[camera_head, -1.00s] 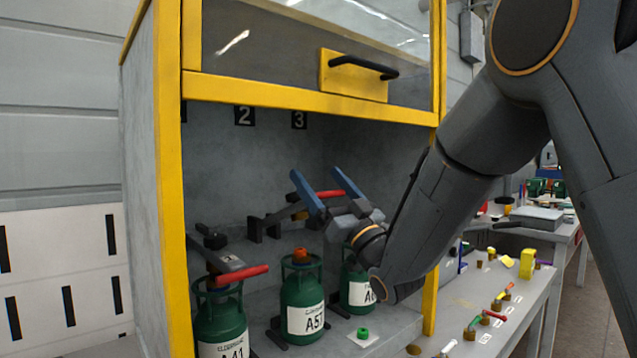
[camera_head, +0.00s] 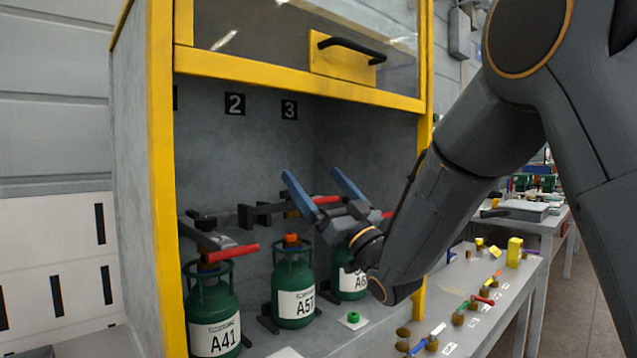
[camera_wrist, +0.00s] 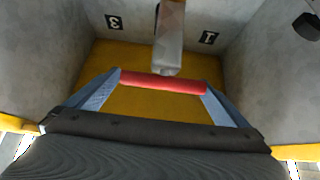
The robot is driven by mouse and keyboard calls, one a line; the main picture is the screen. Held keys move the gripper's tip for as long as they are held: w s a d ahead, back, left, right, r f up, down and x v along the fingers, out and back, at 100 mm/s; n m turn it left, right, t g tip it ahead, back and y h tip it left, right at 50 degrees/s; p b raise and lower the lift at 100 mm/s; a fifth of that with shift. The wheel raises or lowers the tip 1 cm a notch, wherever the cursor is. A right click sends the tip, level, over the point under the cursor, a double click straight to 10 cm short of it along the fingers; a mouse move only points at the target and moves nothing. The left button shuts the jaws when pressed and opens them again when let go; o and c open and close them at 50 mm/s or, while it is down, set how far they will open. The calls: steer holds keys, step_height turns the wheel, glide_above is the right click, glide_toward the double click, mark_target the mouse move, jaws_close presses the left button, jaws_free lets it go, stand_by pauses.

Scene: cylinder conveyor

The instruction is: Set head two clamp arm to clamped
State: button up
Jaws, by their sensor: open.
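My gripper (camera_head: 311,174) has two blue fingers spread apart, inside the yellow-framed cabinet. In the wrist view, the clamp arm (camera_wrist: 169,45) with a red handle (camera_wrist: 162,83) lies ahead. The handle spans the gap between my fingertips (camera_wrist: 162,78); I cannot tell whether they touch it. Part of this red handle (camera_head: 326,200) shows behind my fingers in the head view. The green cylinder A57 (camera_head: 293,280) stands below, with an orange cap (camera_head: 291,240) on top. My gripper hides much of the clamp arm, so its exact tilt is unclear.
Cylinder A41 (camera_head: 212,312) stands at left under a lowered red-handled clamp (camera_head: 230,254). Another green cylinder (camera_head: 349,283) stands at right, partly behind my wrist. A raised window with a black handle (camera_head: 350,47) is above. A bench (camera_head: 510,300) with small parts is at right.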

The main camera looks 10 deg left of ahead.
steer(key=b+v, duration=0.1)
steer(key=v, duration=0.6)
steer(key=shift+s+d+f, duration=0.2)
steer(key=shift+s+d, duration=0.05)
steer(key=shift+c, duration=0.4)
steer(key=shift+s+d+r+p, duration=0.1)
steer(key=shift+r+p, duration=0.1)
steer(key=shift+p, duration=0.15)
steer(key=c, duration=0.7)
steer(key=s+d+r+h+p, duration=0.1)
steer(key=p, duration=0.3)
steer(key=s+d+r+g+p, duration=0.1)
steer(key=s+p, duration=0.1)
steer(key=p, duration=0.2)
steer(key=s+d+r+g+h+p, duration=0.1)
steer(key=p, duration=0.4)
steer(key=shift+s+d+h, duration=0.3)
steer(key=shift+s+d, duration=0.05)
steer(key=shift+d, duration=0.05)
jaws_close()
steer(key=p+x, duration=0.6)
steer(key=x, duration=0.3)
steer(key=shift+g, duration=0.3)
steer(key=shift+s+a+f+p, duration=0.15)
steer(key=shift+f+p, duration=0.15)
steer(key=shift+f, duration=2)
